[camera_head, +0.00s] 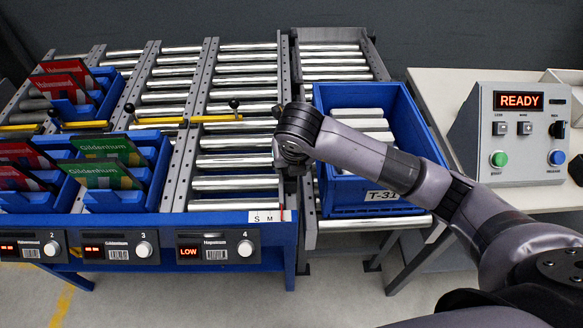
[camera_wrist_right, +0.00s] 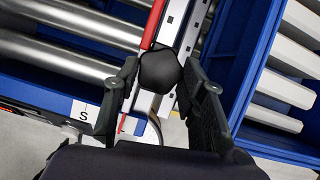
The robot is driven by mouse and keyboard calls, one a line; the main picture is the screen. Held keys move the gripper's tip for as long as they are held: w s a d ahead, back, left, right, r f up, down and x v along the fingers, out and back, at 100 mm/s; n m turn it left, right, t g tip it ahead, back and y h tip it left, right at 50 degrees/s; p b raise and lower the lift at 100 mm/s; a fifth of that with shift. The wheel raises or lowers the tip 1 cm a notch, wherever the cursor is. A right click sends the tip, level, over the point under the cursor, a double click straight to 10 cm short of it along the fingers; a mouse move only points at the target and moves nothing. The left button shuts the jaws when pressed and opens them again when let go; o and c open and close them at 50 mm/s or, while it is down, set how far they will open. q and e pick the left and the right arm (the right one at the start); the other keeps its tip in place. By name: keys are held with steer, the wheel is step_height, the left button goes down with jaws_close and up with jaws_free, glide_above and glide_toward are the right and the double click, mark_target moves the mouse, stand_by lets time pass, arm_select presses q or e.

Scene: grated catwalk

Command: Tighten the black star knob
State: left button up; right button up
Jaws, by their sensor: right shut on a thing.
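The black star knob (camera_wrist_right: 159,71) shows in the right wrist view, on the metal rail beside a red strip. My right gripper (camera_wrist_right: 158,85) has a finger on each side of it and is shut on it. In the head view my right arm comes in from the right, and the right gripper (camera_head: 289,165) points down at the front end of the rail. The knob is hidden there behind the gripper. A white label with S and M (camera_head: 265,216) sits just below, on the blue front beam. My left gripper is in neither view.
A blue tote (camera_head: 345,195) marked T-31 stands on rollers right of the gripper, under my forearm. A control box (camera_head: 513,135) reading READY stands on the table at right. Blue bins (camera_head: 125,198) with seed packets stand at left. A yellow bar (camera_head: 170,121) crosses the roller lanes.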

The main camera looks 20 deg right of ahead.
steer(key=shift+m+h, duration=0.3)
steer(key=shift+m, duration=0.2)
steer(key=o, duration=1.2)
steer(key=shift+v, duration=6)
